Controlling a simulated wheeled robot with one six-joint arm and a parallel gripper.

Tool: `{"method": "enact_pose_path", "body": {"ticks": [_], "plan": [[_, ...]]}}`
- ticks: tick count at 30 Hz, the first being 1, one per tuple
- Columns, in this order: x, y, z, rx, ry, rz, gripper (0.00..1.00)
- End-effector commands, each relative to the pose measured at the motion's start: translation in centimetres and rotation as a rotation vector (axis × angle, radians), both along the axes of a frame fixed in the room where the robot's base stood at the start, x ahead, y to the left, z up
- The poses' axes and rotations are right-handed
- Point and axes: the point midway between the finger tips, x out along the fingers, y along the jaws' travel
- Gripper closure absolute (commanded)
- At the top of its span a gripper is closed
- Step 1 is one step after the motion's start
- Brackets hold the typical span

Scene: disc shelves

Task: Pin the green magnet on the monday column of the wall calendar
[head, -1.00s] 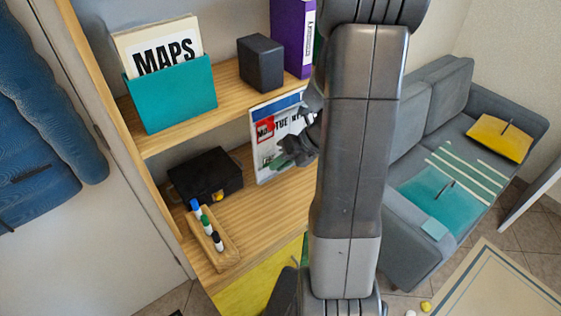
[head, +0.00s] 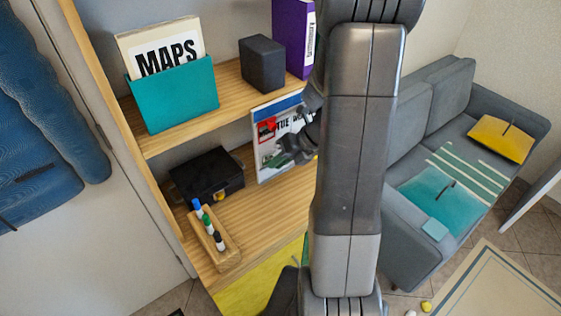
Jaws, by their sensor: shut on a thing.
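The wall calendar (head: 265,173) stands upright at the back of the lower shelf, with a blue top band and part of "TUE" readable. A red patch (head: 267,126) is at its upper left, left of "TUE". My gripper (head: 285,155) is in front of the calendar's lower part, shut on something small. A green patch (head: 271,161) shows at its fingertips, apparently the green magnet, though it is too small to separate clearly from the calendar's face. I cannot tell whether it touches the calendar. My arm hides the calendar's right side.
A black box (head: 205,175) and a wooden holder with several markers (head: 215,244) stand on the lower shelf. The upper shelf above holds a teal MAPS file (head: 173,95), a dark block (head: 262,64) and a purple binder (head: 292,38). A grey sofa (head: 405,240) is at right.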

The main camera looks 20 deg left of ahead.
Motion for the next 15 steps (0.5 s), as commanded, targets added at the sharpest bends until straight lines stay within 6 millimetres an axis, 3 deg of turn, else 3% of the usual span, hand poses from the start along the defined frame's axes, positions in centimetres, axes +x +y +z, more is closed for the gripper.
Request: {"method": "enact_pose_path", "body": {"ticks": [7,8,11,15], "plan": [[0.02,0.04,-0.01,-0.001,0.001,0.001,1.0],[0.02,0.04,-0.01,-0.001,0.001,0.001,0.82],[0.02,0.04,-0.01,-0.001,0.001,0.001,0.63],[0.02,0.04,-0.01,-0.001,0.001,0.001,0.63]]}}
